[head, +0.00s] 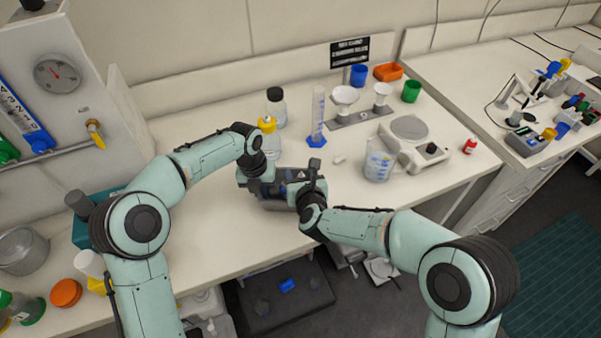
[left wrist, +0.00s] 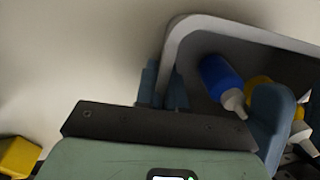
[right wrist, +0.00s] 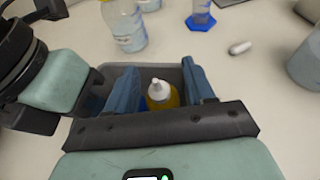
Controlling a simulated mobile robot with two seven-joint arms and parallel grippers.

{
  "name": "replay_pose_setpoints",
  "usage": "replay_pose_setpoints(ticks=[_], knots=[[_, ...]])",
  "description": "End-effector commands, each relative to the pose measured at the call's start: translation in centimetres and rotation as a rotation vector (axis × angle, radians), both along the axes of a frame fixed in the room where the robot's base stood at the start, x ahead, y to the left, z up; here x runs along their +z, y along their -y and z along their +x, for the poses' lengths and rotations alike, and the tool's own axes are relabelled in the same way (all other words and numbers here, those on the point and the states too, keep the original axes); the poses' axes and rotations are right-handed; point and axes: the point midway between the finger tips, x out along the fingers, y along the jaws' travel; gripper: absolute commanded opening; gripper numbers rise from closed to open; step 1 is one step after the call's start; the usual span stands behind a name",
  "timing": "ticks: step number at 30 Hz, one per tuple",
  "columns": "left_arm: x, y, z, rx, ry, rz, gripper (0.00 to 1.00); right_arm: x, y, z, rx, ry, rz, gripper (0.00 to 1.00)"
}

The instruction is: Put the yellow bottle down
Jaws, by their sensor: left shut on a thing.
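The yellow bottle (right wrist: 163,97), with a white nozzle tip, stands inside a grey bin (right wrist: 168,73). My right gripper (right wrist: 160,85) is open, its fingers on either side of the bottle with small gaps. In the left wrist view, the yellow bottle (left wrist: 262,82) is partly hidden behind a right gripper finger. A blue bottle (left wrist: 218,78) with a white tip lies tilted beside it. My left gripper (left wrist: 164,80) is shut on the wall of the bin (left wrist: 190,27). In the head view, both arms hide most of the bin (head: 290,172).
Behind the bin stand a yellow-capped bottle (head: 267,126), a black-capped bottle (head: 276,108) and a measuring cylinder (head: 318,112). A beaker (head: 379,165) and a balance (head: 410,128) are to the right.

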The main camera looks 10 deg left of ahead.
Motion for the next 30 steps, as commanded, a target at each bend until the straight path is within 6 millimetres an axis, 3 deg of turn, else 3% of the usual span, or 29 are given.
replay_pose_setpoints(ticks=[10,14,30], knots=[[0.0,0.0,0.0,0.0,0.001,-0.001,0.0,0.2,0.0,0.0,0.0,0.001,0.0,0.64],[0.0,0.0,0.0,0.0,0.001,-0.001,0.0,1.5,-0.1,0.0,0.001,0.004,0.002,0.64],[0.0,0.0,0.0,0.0,0.001,-0.001,0.0,5.4,3.8,-9.1,0.001,0.002,0.001,0.64]])
